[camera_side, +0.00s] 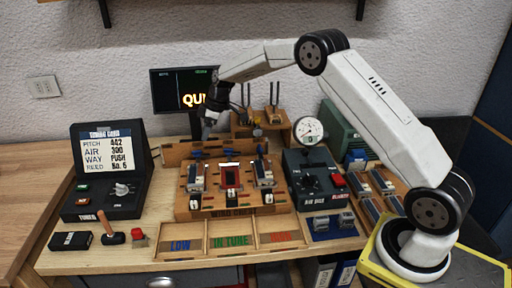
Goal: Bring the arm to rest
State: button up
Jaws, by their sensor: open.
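My gripper (211,124) hangs pointing down over the back of the wooden bench, in front of the dark monitor. Its fingers look apart, with nothing visible between them, though they are small and dark here. It is above and behind the wooden fixture (222,207) that carries several metal reed parts and a red-framed piece (231,176). My arm reaches in from the right, raised and bent over the bench.
A tuner box (100,175) with a lit screen stands at left. A dark control box with a red button (339,181) and a round gauge (309,131) stand at right. Three labelled trays (233,238) line the front. A wooden rack with upright rods (273,121) stands beside my gripper.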

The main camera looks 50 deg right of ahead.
jog(key=s+a+m+h, duration=0.1)
jog(key=s+a+m, duration=0.1)
jog(key=s, duration=0.9)
jog(key=s+a+m+h, duration=0.1)
jog(key=s+a+m, duration=0.1)
jog(key=s, duration=0.9)
jog(key=s+a+m+h, duration=0.1)
jog(key=s+m, duration=0.3)
jog(key=s, duration=0.8)
jog(key=shift+a+r+m, duration=0.2)
jog(key=shift+a+m, duration=0.1)
jog(key=shift+a, duration=0.25)
